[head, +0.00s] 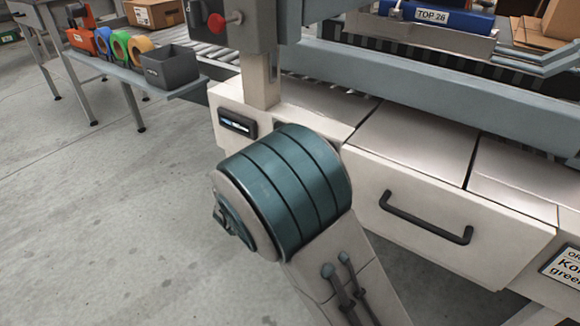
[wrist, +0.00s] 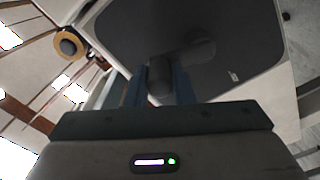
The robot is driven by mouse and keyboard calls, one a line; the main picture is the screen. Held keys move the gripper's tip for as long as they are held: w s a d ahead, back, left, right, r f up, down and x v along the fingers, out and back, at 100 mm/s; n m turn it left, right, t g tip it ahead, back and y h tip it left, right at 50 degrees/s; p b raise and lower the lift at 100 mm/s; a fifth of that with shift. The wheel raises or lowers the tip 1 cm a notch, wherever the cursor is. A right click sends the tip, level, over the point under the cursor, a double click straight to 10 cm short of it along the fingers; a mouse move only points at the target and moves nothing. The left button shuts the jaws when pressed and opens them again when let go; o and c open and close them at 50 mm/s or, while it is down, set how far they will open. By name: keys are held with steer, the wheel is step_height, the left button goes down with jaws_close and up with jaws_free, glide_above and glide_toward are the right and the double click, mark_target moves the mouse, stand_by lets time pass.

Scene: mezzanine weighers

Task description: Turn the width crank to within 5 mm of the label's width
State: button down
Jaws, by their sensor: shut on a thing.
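The width crank (wrist: 198,46) shows in the wrist view as a dark round hub with a short arm and a handle in front of a dark panel. My gripper (wrist: 160,84) has its two bluish fingers on either side of the dark crank handle (wrist: 160,76) and is shut on it. In the head view my arm covers the crank and the gripper. A small dark display (head: 238,124) sits on the pale machine front, left of my arm; its reading is too small to make out. No label with a width is readable.
The machine's drawer with a black handle (head: 425,218) is right of my arm. A partly cut-off sign (head: 565,265) is at the right edge. A red button (head: 217,20) is above. A side table (head: 178,88) holds tape rolls and a grey bin (head: 168,66). The left floor is clear.

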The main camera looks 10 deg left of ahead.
steer(key=shift+d, duration=0.1)
stand_by(0.3)
steer(key=c, duration=1.2)
jaws_free()
steer(key=shift+c, duration=0.2)
steer(key=shift+s, duration=0.1)
steer(key=p+v, duration=0.3)
steer(key=v, duration=1)
steer(key=shift+s+m+p, duration=0.3)
steer(key=shift+s+p, duration=0.05)
steer(key=shift+p, duration=0.05)
